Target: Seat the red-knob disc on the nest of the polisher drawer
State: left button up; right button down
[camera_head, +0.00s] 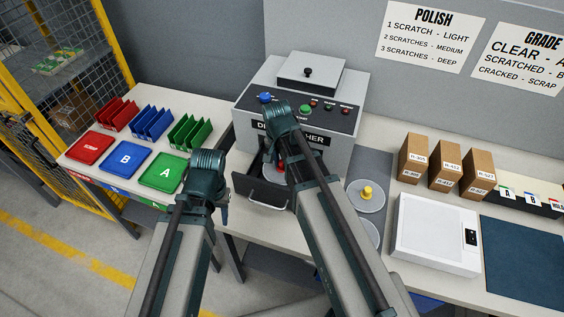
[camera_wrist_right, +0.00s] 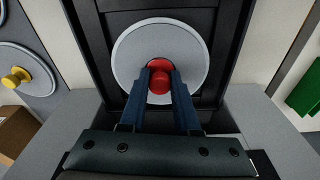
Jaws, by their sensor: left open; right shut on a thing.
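The red-knob disc is a grey round plate (camera_wrist_right: 132,50) with a red knob (camera_wrist_right: 160,80). My right gripper (camera_wrist_right: 160,72) is shut on the knob. The disc is over or in the dark polisher drawer (camera_head: 250,190), which stands pulled out from the grey polisher (camera_head: 252,102). In the head view the red knob (camera_head: 281,167) shows beside my right arm, which hides much of the disc. The nest is hidden under the disc, and I cannot tell whether the disc touches it. My left gripper (camera_head: 224,200) is open and empty, left of the drawer.
A yellow-knob disc (camera_head: 370,203) lies on a grey mat right of the drawer, with another disc partly hidden below it. Brown boxes (camera_head: 413,158) and a white device (camera_head: 437,225) stand further right. Coloured trays (camera_head: 125,158) and racks fill the left.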

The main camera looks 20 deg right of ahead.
jog(key=shift+f, duration=0.1)
dwell(0.5)
jog(key=shift+f+b, duration=1.05)
jog(key=shift+b, duration=0.05)
jog(key=c, duration=0.5)
grip_release()
jog(key=shift+c, duration=0.2)
jog(key=shift+o, duration=0.2)
jog(key=o, duration=0.4)
jog(key=shift+c, duration=0.2)
jog(key=shift+r, duration=0.15)
